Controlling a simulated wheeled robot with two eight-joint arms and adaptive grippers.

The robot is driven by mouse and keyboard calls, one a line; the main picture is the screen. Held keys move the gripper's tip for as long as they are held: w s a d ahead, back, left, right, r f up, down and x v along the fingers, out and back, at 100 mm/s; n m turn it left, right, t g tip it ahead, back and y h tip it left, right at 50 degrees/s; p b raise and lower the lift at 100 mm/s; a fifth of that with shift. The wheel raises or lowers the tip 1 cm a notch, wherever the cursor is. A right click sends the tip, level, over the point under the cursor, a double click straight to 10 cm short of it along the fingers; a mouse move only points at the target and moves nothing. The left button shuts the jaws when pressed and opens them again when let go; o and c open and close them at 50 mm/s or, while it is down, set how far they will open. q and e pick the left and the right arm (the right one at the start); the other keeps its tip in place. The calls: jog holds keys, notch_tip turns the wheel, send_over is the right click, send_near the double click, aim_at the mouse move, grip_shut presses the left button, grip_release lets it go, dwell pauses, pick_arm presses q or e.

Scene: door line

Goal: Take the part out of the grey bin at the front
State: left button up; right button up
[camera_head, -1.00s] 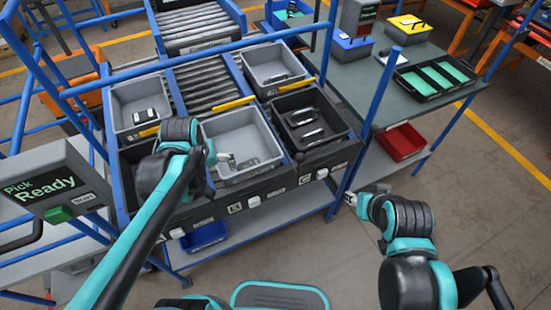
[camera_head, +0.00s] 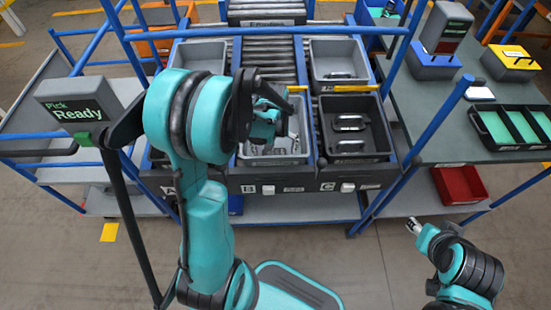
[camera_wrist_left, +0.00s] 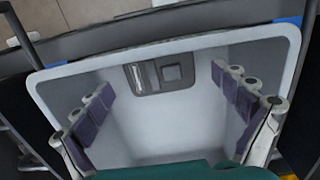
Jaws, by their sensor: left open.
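The grey bin (camera_head: 272,160) at the front stands in the middle of the front row, partly hidden behind my left arm. In the left wrist view its pale rim (camera_wrist_left: 180,44) surrounds a light interior. A dark grey part (camera_wrist_left: 161,74) with a square and a pale strip lies against the bin's wall at the top of that view. My left gripper (camera_head: 266,122) is over the bin; it also shows in the left wrist view (camera_wrist_left: 163,92), its fingers spread wide and nothing between them. My right gripper (camera_head: 413,226) is away from the bins, over the floor at the right.
A black bin (camera_head: 384,143) with dark parts stands right of the grey bin. Another grey bin (camera_head: 338,48) stands behind it. Blue posts (camera_head: 437,117) rise beside the rack. A table at the right carries a black tray (camera_head: 496,137); a red bin (camera_head: 459,184) sits below it.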

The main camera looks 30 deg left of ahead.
aim_at(274, 154)
pick_arm(q)
notch_tip(274, 154, down, 3)
jog(key=shift+w+f+b, duration=0.1)
jog(key=shift+b, duration=0.35)
jog(key=shift+r, duration=0.2)
jog(key=c, duration=1.3)
jog(key=shift+o, duration=0.2)
